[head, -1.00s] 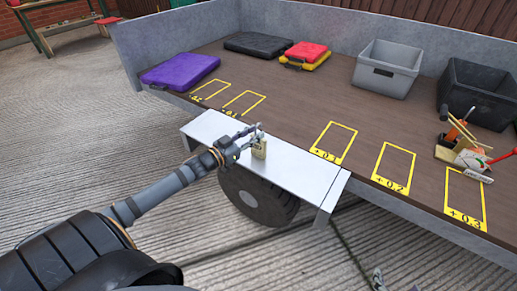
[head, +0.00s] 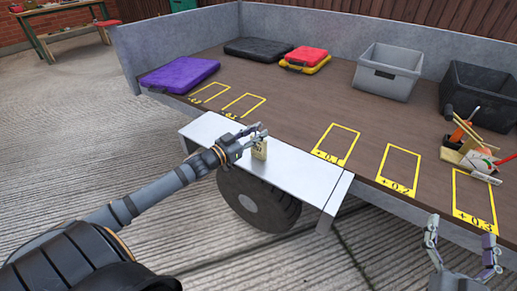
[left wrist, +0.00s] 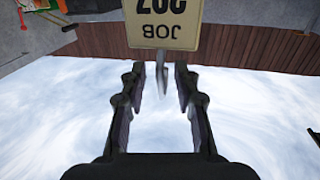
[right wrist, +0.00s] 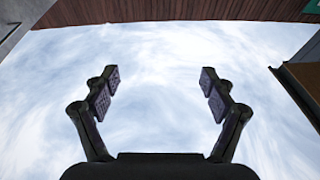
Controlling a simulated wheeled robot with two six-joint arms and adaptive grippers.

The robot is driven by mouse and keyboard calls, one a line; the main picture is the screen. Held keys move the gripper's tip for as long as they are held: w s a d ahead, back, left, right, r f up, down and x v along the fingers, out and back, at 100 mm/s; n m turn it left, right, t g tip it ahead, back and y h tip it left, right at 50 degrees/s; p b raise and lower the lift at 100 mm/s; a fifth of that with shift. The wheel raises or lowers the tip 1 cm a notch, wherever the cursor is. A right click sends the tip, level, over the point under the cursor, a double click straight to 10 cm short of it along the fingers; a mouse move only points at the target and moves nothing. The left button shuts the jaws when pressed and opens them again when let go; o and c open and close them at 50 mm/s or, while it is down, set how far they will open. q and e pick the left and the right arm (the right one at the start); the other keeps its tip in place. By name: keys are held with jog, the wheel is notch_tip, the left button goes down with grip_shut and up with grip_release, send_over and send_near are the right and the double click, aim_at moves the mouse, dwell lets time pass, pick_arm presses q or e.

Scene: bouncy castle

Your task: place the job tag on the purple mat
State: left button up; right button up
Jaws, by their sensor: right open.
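The job tag (head: 260,150), a small tan plate marked JOB, is upright over the white fender (head: 200,130). I cannot tell whether its lower edge touches the fender. In the left wrist view, the tag (left wrist: 165,28) is just past the fingertips. My left gripper (head: 257,133) is at the tag's top. Its fingers (left wrist: 161,75) are partly closed, with a thin grey piece between them and gaps showing on both sides. The purple mat (head: 180,74) lies at the bed's left end. My right gripper (head: 461,238) is open and empty (right wrist: 160,85), at the lower right.
Yellow outlined boxes mark the brown bed (head: 290,100). A black case (head: 262,48), a red and yellow case (head: 305,59), a grey bin (head: 388,71) and a black bin (head: 480,95) stand behind. Loose tools (head: 468,150) lie at the right. The mat's top is clear.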

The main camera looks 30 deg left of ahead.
pick_arm(q)
grip_shut()
dwell(0.4)
